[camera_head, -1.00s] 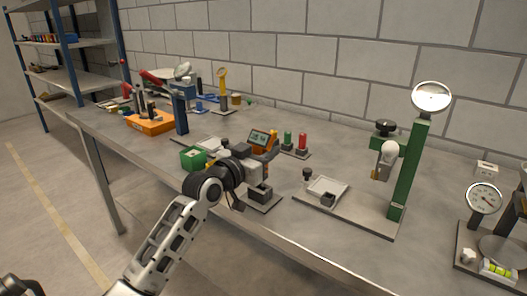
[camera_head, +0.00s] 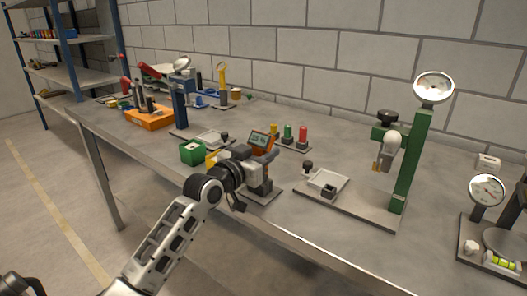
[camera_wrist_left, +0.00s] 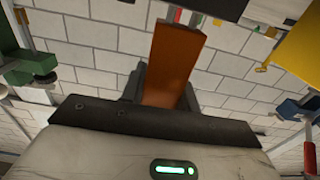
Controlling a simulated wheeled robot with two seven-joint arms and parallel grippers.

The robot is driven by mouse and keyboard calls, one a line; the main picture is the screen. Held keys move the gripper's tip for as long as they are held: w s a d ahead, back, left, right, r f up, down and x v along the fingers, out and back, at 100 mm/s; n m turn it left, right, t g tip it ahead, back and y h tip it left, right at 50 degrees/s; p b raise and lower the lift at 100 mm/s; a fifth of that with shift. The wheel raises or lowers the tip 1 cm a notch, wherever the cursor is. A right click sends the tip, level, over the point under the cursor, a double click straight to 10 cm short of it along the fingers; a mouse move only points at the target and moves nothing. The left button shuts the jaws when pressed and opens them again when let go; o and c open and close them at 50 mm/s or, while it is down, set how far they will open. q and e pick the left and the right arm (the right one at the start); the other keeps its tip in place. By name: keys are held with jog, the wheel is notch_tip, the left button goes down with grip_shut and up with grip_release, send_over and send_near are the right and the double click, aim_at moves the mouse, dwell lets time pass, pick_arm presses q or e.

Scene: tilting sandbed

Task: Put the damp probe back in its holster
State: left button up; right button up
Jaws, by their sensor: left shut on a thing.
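The damp probe is an orange handheld meter (camera_head: 266,147) with a greenish display, standing up above the workbench. My left gripper (camera_head: 259,166) is shut on its orange body, which also shows between the dark fingers in the left wrist view (camera_wrist_left: 174,65). A dark, box-shaped holster (camera_head: 262,188) on a flat grey base plate is directly below the gripper. The probe's lower end is hidden by the gripper, so I cannot tell whether it is inside the holster or just above it. My right gripper is not in view.
A green box (camera_head: 192,152) is just left of my gripper. Red and green cylinders (camera_head: 302,133) stand behind it. To the right, a green post (camera_head: 407,165) rises from a plate holding a small tray (camera_head: 327,181). An orange tool block (camera_head: 150,119) is farther left.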

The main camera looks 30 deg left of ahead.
pick_arm(q)
jog(key=shift+f, duration=0.4)
jog(key=o, duration=0.9)
jog(key=shift+o, duration=0.2)
jog(key=s+a+b, duration=0.1)
jog(key=s+b, duration=0.1)
jog(key=s, duration=1.4)
jog(key=shift+a, duration=0.1)
